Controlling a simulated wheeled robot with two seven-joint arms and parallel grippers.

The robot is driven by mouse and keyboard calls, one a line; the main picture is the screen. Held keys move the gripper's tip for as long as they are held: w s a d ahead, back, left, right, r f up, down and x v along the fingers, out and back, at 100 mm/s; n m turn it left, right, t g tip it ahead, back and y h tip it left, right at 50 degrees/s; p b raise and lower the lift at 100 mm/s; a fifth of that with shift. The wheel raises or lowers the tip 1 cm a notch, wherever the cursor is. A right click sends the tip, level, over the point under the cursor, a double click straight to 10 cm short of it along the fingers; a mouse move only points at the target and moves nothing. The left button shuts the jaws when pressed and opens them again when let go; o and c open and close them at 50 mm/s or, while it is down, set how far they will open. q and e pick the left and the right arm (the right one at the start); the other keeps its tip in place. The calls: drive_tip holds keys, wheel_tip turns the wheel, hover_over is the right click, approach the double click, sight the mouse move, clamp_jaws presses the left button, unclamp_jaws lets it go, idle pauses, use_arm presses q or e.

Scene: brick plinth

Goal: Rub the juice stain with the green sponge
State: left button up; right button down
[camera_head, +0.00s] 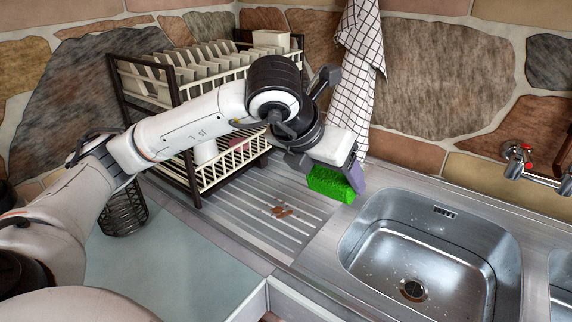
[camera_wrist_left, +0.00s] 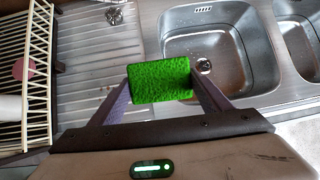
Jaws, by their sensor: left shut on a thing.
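The green sponge (camera_head: 330,184) is held between the fingers of my left gripper (camera_head: 345,178), which is shut on it. In the left wrist view the sponge (camera_wrist_left: 160,80) fills the gap between both fingers. The juice stain (camera_head: 285,211) shows as reddish-brown patches on the ribbed steel drainboard (camera_head: 240,207). The sponge is above and to the right of the stain in the head view and looks raised off the surface. My right gripper is not in view.
A dark dish rack (camera_head: 190,170) with plates stands behind the drainboard. The sink basin (camera_head: 400,250) is to the right, with a tap (camera_head: 535,175) behind. A checked towel (camera_head: 355,85) hangs on the stone wall. A black wire holder (camera_head: 122,210) stands at left.

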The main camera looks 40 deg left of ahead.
use_arm(q)
drive_tip(key=s+a+f+m+g, duration=0.1)
drive_tip(key=s+a+f+g, duration=0.15)
drive_tip(key=a, duration=1.05)
drive_tip(key=shift+g, duration=0.45)
wheel_tip(320, 180, down, 5)
drive_tip(key=b, duration=0.4)
drive_tip(key=shift+d+f+b, duration=0.15)
drive_tip(key=shift+b, duration=0.2)
